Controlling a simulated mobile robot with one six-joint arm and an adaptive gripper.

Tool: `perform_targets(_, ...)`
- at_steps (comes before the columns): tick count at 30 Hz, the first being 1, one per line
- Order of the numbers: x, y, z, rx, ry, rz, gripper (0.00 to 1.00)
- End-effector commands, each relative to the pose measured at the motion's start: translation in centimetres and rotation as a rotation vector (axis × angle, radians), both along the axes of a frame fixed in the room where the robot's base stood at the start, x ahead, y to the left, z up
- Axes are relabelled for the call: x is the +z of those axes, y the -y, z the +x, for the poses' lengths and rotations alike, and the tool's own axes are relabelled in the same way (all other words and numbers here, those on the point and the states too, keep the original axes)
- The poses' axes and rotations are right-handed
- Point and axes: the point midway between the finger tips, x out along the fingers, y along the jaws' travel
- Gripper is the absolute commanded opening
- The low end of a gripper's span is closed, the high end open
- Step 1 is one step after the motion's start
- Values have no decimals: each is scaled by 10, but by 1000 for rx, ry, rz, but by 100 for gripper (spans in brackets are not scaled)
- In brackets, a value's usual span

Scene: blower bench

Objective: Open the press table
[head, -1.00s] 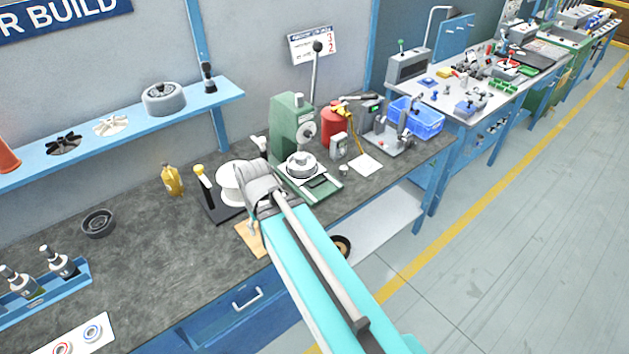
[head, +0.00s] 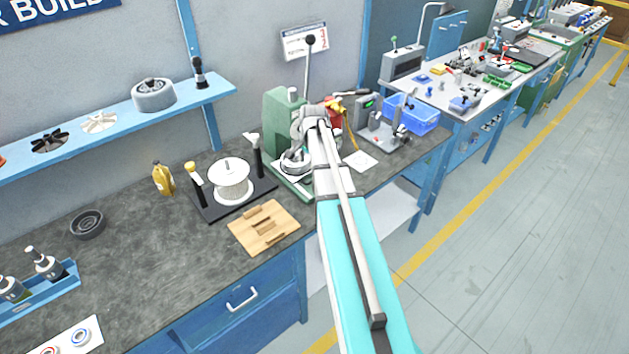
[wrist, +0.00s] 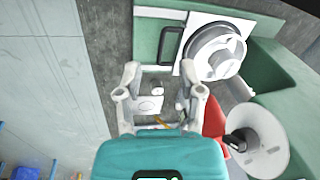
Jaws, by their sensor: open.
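The green press (head: 284,122) stands on the bench against the wall, with its lever up. Its table, a white plate (wrist: 190,69) on the green base (wrist: 147,40), carries a round grey-white part (wrist: 215,52) in the wrist view. A dark handle-like bar (wrist: 168,46) lies on the base beside the plate. In the head view my arm covers much of the table and my fingers. In the wrist view my gripper (wrist: 160,82) is open and empty, its fingertips near the edge of the base by the dark bar. I cannot tell its height.
A red canister (wrist: 213,118) and a round white disc (wrist: 257,140) are right of my gripper. A white spool (head: 231,180) on a black stand and a wooden board (head: 264,228) are left of the press. A blue bin (head: 413,113) is to the right.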

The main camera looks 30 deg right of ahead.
Motion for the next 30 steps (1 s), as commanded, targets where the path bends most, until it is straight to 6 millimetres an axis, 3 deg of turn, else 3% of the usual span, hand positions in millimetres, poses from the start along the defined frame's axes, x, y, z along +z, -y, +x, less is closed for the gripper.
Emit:
perform_targets(1, -3, 19, 9, -54, 6, 8, 50)
perform_targets(3, -4, 36, 14, -116, 12, 18, 50)
perform_targets(8, -5, 56, 18, -194, 21, 30, 50)
perform_targets(22, -6, 58, 18, -205, 23, 32, 50)
perform_targets(30, -16, 58, 19, -204, 22, 31, 50)
